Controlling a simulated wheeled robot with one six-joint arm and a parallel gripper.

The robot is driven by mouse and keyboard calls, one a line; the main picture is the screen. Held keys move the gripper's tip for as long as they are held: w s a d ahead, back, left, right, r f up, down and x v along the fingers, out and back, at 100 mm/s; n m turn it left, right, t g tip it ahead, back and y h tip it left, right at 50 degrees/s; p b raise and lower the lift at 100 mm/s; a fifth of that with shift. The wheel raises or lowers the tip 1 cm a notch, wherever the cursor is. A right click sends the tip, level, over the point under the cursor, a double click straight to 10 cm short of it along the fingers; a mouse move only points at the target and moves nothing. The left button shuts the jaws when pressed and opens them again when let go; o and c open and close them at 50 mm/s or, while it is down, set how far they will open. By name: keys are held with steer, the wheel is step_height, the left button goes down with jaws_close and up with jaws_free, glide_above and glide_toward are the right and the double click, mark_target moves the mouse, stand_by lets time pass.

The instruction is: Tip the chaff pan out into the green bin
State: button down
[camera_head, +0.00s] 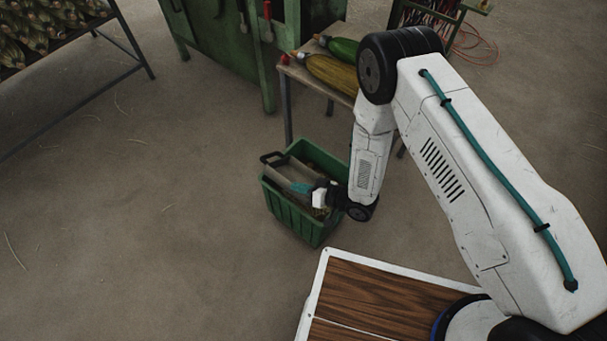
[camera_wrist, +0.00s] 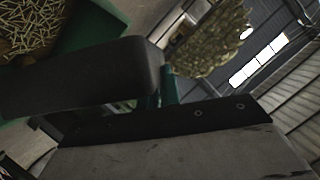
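The green bin (camera_head: 292,212) stands on the floor beside a small table. The grey chaff pan (camera_head: 291,172) is at the bin's mouth, tilted, with a black handle toward the far left rim. My gripper (camera_head: 302,188), with teal fingertips, is over the bin at the pan. In the wrist view the pan (camera_wrist: 190,152) fills the bottom, with a dark riveted edge, and a thick dark handle crosses the middle. Teal finger parts show at the handle, so the gripper appears shut on it; the contact is partly hidden. Pale chaff (camera_wrist: 30,25) lies inside the green bin at top left.
The small table (camera_head: 287,72) behind the bin holds a green and a yellow bottle-shaped object. A green machine (camera_head: 235,40) stands behind. A rack of bundled stalks (camera_head: 40,30) is far left. A wood-topped surface (camera_head: 375,295) is near. Floor left of the bin is clear.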

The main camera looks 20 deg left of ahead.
steer(key=shift+s+a+f+n+t+h, duration=0.25)
steer(key=shift+s+f+n+t, duration=0.35)
steer(key=shift+f, duration=0.7)
steer(key=shift+s+a+f+n+t+h, duration=0.15)
steer(key=shift+s+f+n+t+h, duration=0.2)
steer(key=shift+f+n, duration=0.8)
steer(key=shift+s+a+f+n+t+h, duration=0.2)
steer(key=shift+s+f+n+t, duration=0.3)
steer(key=shift+f, duration=1)
